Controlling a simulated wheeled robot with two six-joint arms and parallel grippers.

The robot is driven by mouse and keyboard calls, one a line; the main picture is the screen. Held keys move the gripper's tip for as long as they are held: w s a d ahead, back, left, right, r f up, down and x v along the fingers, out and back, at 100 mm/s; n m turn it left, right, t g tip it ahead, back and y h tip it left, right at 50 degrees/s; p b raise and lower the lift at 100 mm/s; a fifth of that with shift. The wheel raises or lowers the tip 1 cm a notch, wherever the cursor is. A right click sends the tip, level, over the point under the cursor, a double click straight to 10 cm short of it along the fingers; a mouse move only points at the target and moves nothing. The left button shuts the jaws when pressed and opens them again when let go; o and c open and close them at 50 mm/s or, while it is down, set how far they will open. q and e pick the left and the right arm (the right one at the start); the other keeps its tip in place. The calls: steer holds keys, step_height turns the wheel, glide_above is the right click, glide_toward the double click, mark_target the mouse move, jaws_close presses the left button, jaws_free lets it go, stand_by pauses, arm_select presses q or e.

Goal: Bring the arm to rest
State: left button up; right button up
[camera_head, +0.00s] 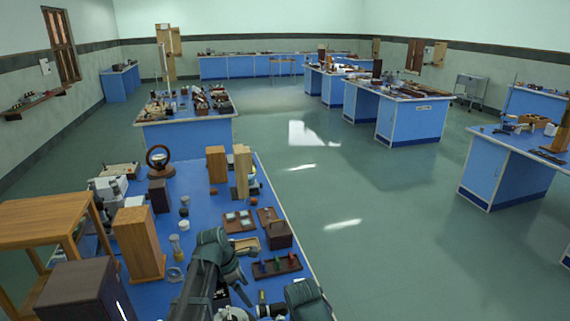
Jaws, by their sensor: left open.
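My left arm comes in from the bottom edge and folds over the near blue bench. My left gripper (240,287) is open, low over the near part of this bench, with nothing seen between its fingers. Its fingers are small and partly hidden by the dark arm links. A rack with small coloured pieces (277,266) is just right of it. Another dark link of mine shows at the bottom edge to the right. My right gripper is not seen.
The near bench (207,200) is crowded: a tall wooden block (140,245), a dark brown box (279,235), a ring on a stand (159,160) and several small items. A wooden table (35,215) stands left. The green floor (370,220) to the right is clear.

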arm_select(q)
steer(key=w+d, duration=0.6)
steer(key=shift+w+r+p, duration=0.25)
steer(key=shift+r+p, duration=0.1)
steer(key=shift+r, duration=0.05)
steer(key=shift+d, duration=0.1)
